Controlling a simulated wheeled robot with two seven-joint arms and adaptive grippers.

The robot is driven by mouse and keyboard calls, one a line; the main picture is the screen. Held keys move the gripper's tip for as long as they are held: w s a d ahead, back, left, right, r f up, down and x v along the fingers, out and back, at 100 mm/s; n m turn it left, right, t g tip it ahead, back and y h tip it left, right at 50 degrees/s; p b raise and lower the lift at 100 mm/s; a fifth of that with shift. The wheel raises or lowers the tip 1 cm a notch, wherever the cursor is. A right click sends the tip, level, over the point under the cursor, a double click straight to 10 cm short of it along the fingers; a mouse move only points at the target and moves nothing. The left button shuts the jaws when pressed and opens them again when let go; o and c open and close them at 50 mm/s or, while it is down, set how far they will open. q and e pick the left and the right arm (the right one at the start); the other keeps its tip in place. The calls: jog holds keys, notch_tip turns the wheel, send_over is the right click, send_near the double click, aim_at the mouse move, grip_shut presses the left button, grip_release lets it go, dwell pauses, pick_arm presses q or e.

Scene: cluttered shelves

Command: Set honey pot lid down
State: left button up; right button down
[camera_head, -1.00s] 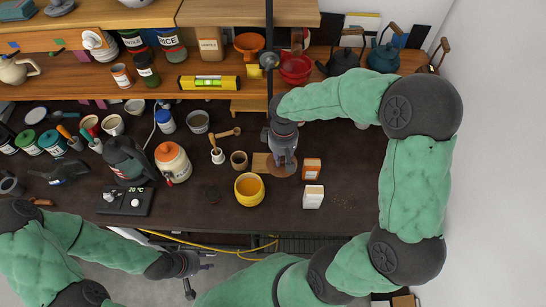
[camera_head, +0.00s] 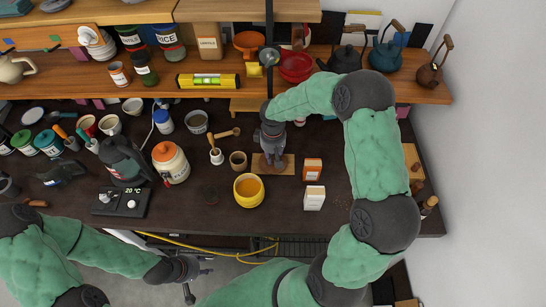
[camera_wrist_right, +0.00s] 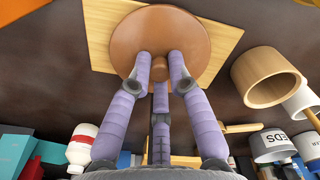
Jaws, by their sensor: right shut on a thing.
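The honey pot lid (camera_wrist_right: 205,38) is a brown disc with a round knob (camera_wrist_right: 160,68). My right gripper (camera_head: 274,162) is shut on the knob; its fingers also show in the wrist view (camera_wrist_right: 160,72). The lid is over a light wooden board (camera_head: 289,170), which shows around it in the wrist view (camera_wrist_right: 98,20). I cannot tell if it touches the board. In the head view the gripper mostly hides the lid. The yellow honey pot (camera_head: 248,199) stands uncovered to the left of the board, with orange content. My left gripper (camera_head: 203,277) is open and empty below the table's front edge.
Two small boxes, orange (camera_head: 313,169) and white (camera_head: 314,197), stand right of the board. A wooden cup (camera_head: 238,161) stands to its left. A shelf (camera_head: 210,80) with kettles and jars is behind. The front right tabletop is mostly clear.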

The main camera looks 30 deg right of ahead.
aim_at(273, 158)
jog(key=shift+f, duration=0.1)
jog(key=c, duration=1.2)
grip_release()
jog(key=shift+o, duration=0.2)
jog(key=shift+r, duration=0.5)
jog(key=shift+r+p, duration=0.8)
jog(key=shift+r, duration=2.6)
